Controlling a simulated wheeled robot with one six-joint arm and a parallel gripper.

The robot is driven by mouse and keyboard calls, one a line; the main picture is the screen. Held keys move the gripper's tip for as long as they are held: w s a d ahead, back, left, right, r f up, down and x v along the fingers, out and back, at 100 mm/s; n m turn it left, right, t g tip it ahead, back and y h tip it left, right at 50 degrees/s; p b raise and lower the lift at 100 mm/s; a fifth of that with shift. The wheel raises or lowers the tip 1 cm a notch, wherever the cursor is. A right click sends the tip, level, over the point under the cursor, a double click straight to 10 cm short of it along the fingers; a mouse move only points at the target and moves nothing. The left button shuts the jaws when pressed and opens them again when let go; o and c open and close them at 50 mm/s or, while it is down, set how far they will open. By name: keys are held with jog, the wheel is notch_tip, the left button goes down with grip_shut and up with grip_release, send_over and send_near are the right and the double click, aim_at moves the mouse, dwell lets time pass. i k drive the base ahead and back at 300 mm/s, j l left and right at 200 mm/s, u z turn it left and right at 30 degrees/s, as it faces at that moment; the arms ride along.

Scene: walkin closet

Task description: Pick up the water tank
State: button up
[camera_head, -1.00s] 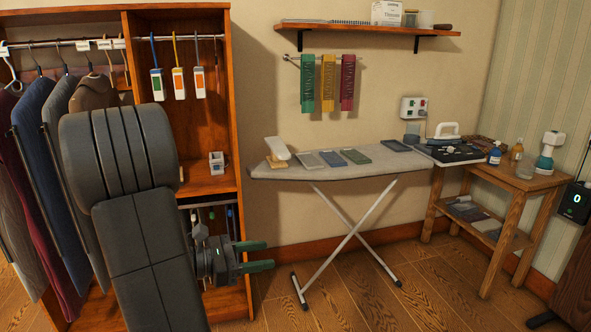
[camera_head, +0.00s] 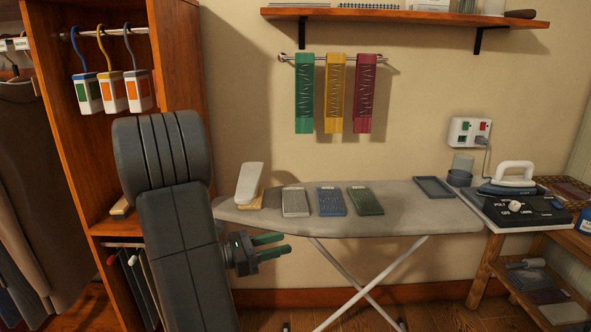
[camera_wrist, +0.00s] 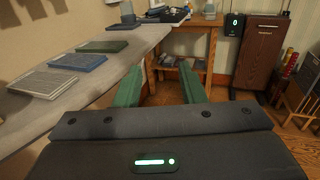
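A small translucent container (camera_head: 463,163) stands behind a dark grey cup (camera_head: 459,178) at the right rear of the ironing board, below the wall outlet. It may be the water tank, but I cannot tell for sure. The iron (camera_head: 512,178), with a white handle, sits to its right on a dark base. My gripper (camera_head: 283,245) is low in front of the board's left part, far from these things. Its green fingers are apart with nothing between them, as the wrist view also shows (camera_wrist: 161,88).
The ironing board (camera_head: 410,215) holds grey, blue and green pads and a dark tray (camera_head: 434,187). A white-topped sleeve board (camera_head: 250,183) stands at its left end. A wooden side table (camera_head: 489,262) is at the right. A wardrobe (camera_head: 178,60) stands left.

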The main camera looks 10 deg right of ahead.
aim_at(463, 164)
jog(key=i+l+u, duration=0.2)
jog(key=l, duration=1.2)
jog(key=l+u, duration=0.15)
jog(key=l, duration=1.25)
jog(key=i+l, duration=0.1)
jog(key=l, duration=0.6)
jog(key=i+l+u, duration=0.1)
jog(key=l, duration=0.65)
